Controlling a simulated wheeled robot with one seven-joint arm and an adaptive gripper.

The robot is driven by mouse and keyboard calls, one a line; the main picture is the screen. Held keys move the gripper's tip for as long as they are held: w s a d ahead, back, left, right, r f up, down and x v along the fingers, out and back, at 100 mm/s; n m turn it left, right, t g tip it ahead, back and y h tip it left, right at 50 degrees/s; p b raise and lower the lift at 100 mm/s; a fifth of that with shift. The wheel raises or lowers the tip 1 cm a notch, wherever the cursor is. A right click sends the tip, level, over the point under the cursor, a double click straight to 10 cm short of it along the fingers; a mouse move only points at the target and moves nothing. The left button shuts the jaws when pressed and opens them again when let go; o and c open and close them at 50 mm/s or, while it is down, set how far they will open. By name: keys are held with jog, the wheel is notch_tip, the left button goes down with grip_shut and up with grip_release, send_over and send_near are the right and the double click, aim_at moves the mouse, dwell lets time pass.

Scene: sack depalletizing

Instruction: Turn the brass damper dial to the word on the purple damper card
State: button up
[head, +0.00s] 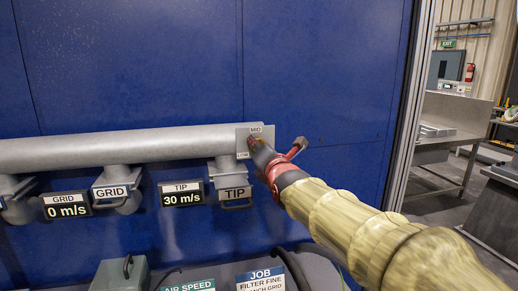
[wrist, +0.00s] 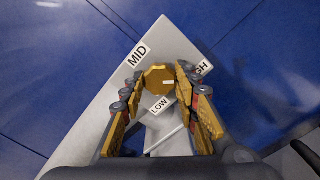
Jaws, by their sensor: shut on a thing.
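The brass damper dial (wrist: 158,76) sits on a pale grey plate (wrist: 112,122) lettered MID, LOW and a partly covered word ending in GH. A small white mark shows on the right part of the dial's face, on the side between LOW and the covered word. My gripper (wrist: 161,84) is shut on the dial, one finger on each side. In the head view the plate (head: 242,132) is at the duct's right end, with MID at the top and LOW at the left; my gripper (head: 255,147) covers its right part. No purple card shows in either view.
A grey duct (head: 120,149) runs left along a blue wall. Below it are TIP (head: 235,194) and GRID (head: 111,192) gates, and displays reading 30 m/s (head: 181,194) and 0 m/s (head: 66,205).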

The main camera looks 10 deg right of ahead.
jog(key=o, duration=1.2)
jog(key=shift+c, duration=0.2)
jog(key=s, duration=1.2)
